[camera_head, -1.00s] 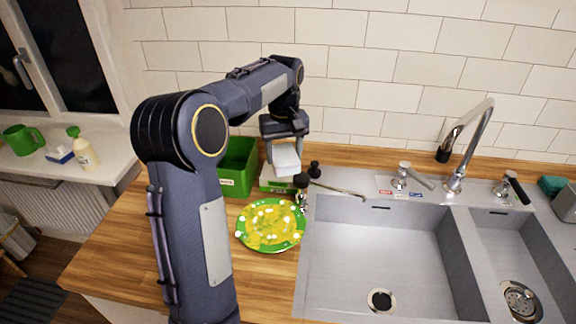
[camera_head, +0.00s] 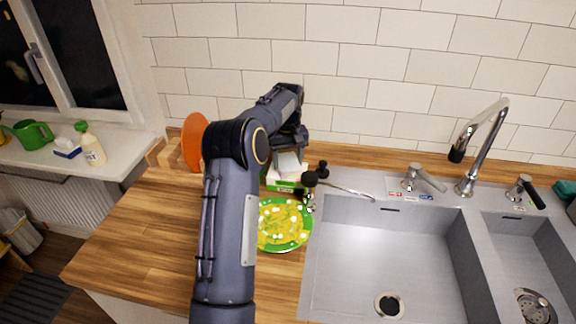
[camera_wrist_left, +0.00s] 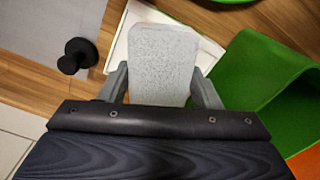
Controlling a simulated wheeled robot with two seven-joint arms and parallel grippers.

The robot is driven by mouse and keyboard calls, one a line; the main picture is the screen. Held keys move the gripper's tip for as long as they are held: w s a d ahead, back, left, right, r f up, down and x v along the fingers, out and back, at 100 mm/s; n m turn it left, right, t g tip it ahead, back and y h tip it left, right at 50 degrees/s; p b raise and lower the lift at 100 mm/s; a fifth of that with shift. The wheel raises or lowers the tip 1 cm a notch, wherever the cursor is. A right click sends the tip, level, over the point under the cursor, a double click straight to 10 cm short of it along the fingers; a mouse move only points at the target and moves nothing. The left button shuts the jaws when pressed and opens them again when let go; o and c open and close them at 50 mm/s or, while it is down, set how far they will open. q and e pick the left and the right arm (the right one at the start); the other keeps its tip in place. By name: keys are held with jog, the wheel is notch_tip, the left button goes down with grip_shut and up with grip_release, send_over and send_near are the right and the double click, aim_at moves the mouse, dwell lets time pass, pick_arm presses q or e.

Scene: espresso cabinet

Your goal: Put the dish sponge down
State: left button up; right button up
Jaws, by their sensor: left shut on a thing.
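The dish sponge (camera_head: 289,163) is a pale grey-white block, held by my left gripper (camera_head: 289,150) at the back of the counter. In the left wrist view the sponge (camera_wrist_left: 163,62) sits between the two fingers of my left gripper (camera_wrist_left: 163,88), which is shut on it. Below it in the head view is a small white and green holder (camera_head: 284,183); in the wrist view a white part of it (camera_wrist_left: 126,38) shows behind the sponge. I cannot tell whether the sponge touches it. My right gripper is not in view.
A green plate (camera_head: 306,236) with yellow, white-spotted residue lies in front. A dark-topped bottle (camera_head: 310,193) and a black knob (camera_head: 322,169) stand to the right, beside the sink (camera_head: 385,255).

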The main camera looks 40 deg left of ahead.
pick_arm(q)
jog(key=shift+f, duration=0.15)
jog(key=o, duration=0.9)
jog(key=shift+o, duration=0.2)
